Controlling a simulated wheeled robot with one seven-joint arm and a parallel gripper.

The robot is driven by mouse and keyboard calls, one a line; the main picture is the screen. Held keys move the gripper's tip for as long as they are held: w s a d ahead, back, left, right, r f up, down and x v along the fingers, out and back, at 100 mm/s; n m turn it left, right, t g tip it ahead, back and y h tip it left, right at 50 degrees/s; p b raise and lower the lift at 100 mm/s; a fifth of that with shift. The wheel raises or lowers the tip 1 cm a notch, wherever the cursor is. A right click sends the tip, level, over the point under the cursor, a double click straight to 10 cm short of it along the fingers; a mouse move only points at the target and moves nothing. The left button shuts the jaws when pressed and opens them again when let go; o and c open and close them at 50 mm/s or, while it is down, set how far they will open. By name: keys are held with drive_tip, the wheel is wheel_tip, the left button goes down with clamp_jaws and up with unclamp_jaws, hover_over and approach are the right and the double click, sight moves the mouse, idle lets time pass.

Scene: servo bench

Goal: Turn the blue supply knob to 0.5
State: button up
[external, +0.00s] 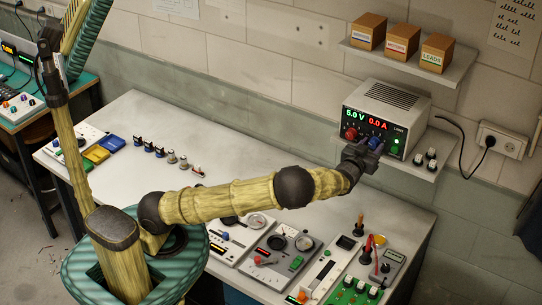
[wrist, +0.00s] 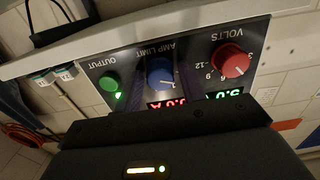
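The power supply (external: 388,112) sits on a wall shelf, its displays reading 5.0 V and 0.0 A. Its blue AMP LIMIT knob (external: 375,142) is in the middle of the front panel. In the wrist view, where the panel appears upside down, the blue knob (wrist: 160,73) shows a pale pointer mark toward the lower right. My gripper (external: 362,151) is right in front of the panel by the blue knob. Its dark body fills the bottom of the wrist view.
The red VOLTS knob (wrist: 229,61) and the green OUTPUT button (wrist: 109,82) flank the blue knob closely. The supply shelf (external: 425,172) also holds small dark items. Several boxes stand on an upper shelf (external: 405,62). The bench (external: 120,185) below carries instrument panels and small parts.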

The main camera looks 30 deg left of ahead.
drive_tip(key=c, duration=0.6)
drive_tip(key=shift+f+m+b, duration=0.1)
drive_tip(key=shift+m+b, duration=0.2)
drive_tip(key=shift+b, duration=0.2)
drive_tip(key=shift+m, duration=0.3)
drive_tip(key=o, duration=1)
drive_tip(key=shift+c, duration=0.2)
drive_tip(key=s+b, duration=0.6)
drive_tip(key=s, duration=1.1)
drive_tip(key=shift+s, duration=0.2)
